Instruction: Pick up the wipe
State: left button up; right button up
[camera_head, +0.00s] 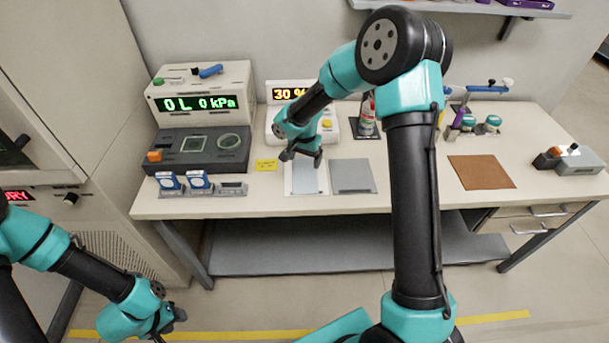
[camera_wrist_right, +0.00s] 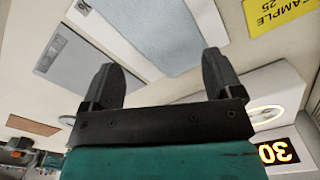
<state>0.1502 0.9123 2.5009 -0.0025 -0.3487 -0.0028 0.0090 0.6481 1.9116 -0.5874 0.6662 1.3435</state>
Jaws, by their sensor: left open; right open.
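The wipe (camera_head: 307,177) is a pale blue-white flat sheet lying on a white pad on the bench, left of a grey plate. It also shows in the right wrist view (camera_wrist_right: 155,28), at the top between my fingers. My right gripper (camera_head: 303,155) is over the far end of the wipe and hides part of it. In the right wrist view my right gripper (camera_wrist_right: 159,72) is open, with nothing between its fingers. I cannot tell its exact height above the wipe. My left gripper (camera_head: 170,323) is open and low at the left, away from the bench.
A grey plate (camera_head: 352,177) and a brown mat (camera_head: 480,172) lie to the right. A yellow sample label (camera_head: 266,165) is left of the wipe. The 0 kPa device (camera_head: 201,92) and the 30 % device (camera_head: 330,128) stand behind. My right arm crosses the bench's middle.

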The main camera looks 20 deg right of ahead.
aim_at(304, 175)
jog(key=shift+f, duration=3)
jog(key=shift+f, duration=0.1)
jog(key=c, duration=1.4)
jog(key=shift+c, duration=0.6)
notch_tip(304, 175, up, 12)
jog(key=shift+r, duration=0.1)
grip_shut()
